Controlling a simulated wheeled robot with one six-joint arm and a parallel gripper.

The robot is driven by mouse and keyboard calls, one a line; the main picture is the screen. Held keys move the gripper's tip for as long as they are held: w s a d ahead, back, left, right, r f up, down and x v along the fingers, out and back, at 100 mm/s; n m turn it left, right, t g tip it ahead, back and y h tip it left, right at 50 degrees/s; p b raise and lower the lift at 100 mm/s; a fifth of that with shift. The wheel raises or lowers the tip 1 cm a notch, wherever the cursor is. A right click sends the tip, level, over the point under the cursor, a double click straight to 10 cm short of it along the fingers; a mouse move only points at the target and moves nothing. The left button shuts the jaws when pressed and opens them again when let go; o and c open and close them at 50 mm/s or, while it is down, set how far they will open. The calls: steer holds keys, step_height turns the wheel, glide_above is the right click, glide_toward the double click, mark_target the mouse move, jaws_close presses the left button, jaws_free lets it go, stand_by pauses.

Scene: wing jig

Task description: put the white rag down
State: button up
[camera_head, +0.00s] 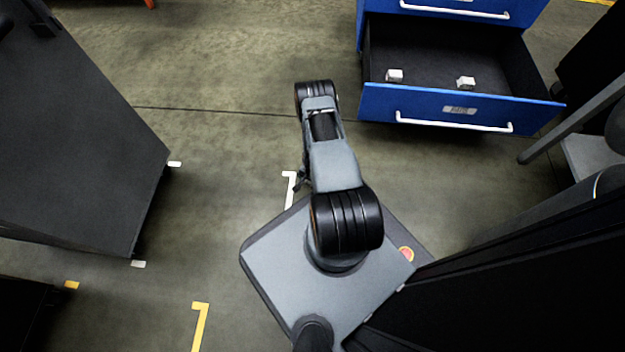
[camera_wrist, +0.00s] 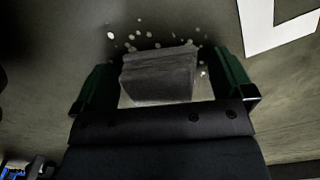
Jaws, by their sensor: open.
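In the wrist view a folded, block-shaped cloth (camera_wrist: 158,78) lies between the fingers of my gripper (camera_wrist: 165,75). It looks grey in the shadow, and I take it for the white rag. The two green fingers are spread, with a gap on each side of it. It seems to rest on the floor, though its underside is hidden. Several small pale specks (camera_wrist: 130,37) lie around its far edge. In the head view my arm hides the gripper and this cloth.
A blue cabinet (camera_head: 440,107) has an open drawer holding two small white blocks (camera_head: 394,75) (camera_head: 466,83). A dark table (camera_head: 70,130) stands at left. A white floor mark (camera_head: 290,178) lies beside my arm and shows in the wrist view (camera_wrist: 280,25). Open floor lies between table and cabinet.

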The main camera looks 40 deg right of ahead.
steer(key=w+a+r+n+p, duration=0.2)
steer(key=w+r, duration=0.1)
steer(key=r, duration=1.1)
steer(key=w+a+r+n+t+p, duration=0.1)
steer(key=w+a+r+n+p, duration=0.15)
steer(key=r, duration=1.15)
steer(key=w+a+r+n+p, duration=0.1)
steer(key=w+a+r+n, duration=0.1)
steer(key=r, duration=1.2)
steer(key=s+a+r+n, duration=0.2)
steer(key=s+a+r, duration=0.1)
steer(key=r, duration=0.3)
steer(key=s+a+r+n+t, duration=0.1)
steer(key=s+a+r+n, duration=0.1)
steer(key=s+a+r, duration=0.2)
steer(key=s+a+r+n, duration=0.2)
steer(key=s+a+r, duration=0.1)
steer(key=s+r, duration=0.3)
steer(key=shift+s+a+r+n+t, duration=0.3)
steer(key=shift+s+r+n, duration=0.1)
steer(key=shift+r, duration=1)
